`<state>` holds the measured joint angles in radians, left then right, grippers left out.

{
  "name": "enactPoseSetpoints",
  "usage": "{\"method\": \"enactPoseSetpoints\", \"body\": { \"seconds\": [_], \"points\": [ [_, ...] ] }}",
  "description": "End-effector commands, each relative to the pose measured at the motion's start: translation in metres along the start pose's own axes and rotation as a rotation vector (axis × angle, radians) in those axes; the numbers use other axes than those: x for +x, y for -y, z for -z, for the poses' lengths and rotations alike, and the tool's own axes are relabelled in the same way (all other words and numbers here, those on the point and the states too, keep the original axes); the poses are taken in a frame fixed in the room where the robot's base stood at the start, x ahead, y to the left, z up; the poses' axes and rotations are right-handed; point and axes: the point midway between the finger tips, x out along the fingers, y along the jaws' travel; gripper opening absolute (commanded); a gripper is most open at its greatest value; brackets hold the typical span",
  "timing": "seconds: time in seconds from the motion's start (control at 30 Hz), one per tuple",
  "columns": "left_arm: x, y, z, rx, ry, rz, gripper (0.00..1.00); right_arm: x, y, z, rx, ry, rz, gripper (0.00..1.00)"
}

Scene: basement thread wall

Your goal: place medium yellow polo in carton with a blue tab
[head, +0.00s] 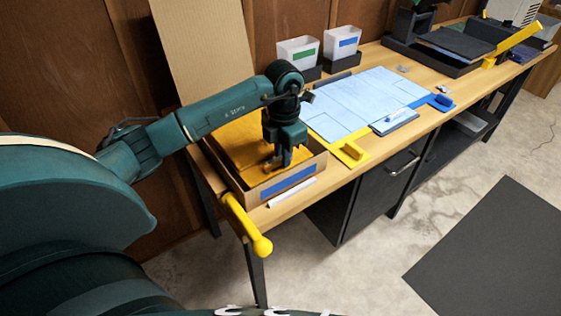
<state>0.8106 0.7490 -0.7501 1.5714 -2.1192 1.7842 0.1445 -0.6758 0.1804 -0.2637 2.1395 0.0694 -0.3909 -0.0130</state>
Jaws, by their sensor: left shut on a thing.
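The yellow polo (235,145) looks like a flat golden-yellow cloth lying within the carton, filling most of what I can see of it. The cardboard carton (251,197) stands at the near left end of the wooden bench, with a blue tab (289,183) on its front wall. My left gripper (280,165) points down into the carton near its front right corner, shut on the polo. The fingertips are small and partly hidden, and my arm covers part of the cloth. My right gripper is out of view.
A blue-white folding board (368,98) lies right of the carton. Two white bins (341,43), one green-labelled and one blue-labelled, stand behind it. A white strip (292,193) lies before the carton. A yellow bar (246,222) juts from the bench's near end.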

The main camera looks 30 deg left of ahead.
Motion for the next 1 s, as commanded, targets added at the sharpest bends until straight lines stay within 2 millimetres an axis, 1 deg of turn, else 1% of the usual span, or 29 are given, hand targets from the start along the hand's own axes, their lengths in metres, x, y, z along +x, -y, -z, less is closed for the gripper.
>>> {"method": "enactPoseSetpoints", "body": {
  "seconds": [0.07,0.2,0.3,0.53,0.67,0.7,0.93,1.0],
  "points": [
    [0.006,0.000,0.000,0.000,-0.001,-0.001,0.00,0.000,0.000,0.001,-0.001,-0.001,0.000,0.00],
    [0.025,0.001,0.001,0.000,-0.003,0.001,0.00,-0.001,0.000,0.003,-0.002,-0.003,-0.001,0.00],
    [0.036,0.000,0.001,0.001,-0.001,-0.001,0.00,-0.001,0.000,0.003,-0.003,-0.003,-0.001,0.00],
    [0.037,0.000,0.000,0.002,0.001,-0.002,0.00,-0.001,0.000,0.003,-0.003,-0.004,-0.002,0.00],
    [0.041,0.000,0.000,0.002,0.001,-0.002,0.00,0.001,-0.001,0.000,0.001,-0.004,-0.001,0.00],
    [0.040,0.000,0.000,0.002,0.000,-0.001,0.17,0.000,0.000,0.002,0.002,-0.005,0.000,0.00],
    [0.040,0.000,0.000,0.002,0.000,-0.001,0.36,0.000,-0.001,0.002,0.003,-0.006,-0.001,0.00],
    [0.040,0.000,0.000,0.002,0.000,-0.001,0.36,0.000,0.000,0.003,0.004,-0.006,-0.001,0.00]
  ]
}}
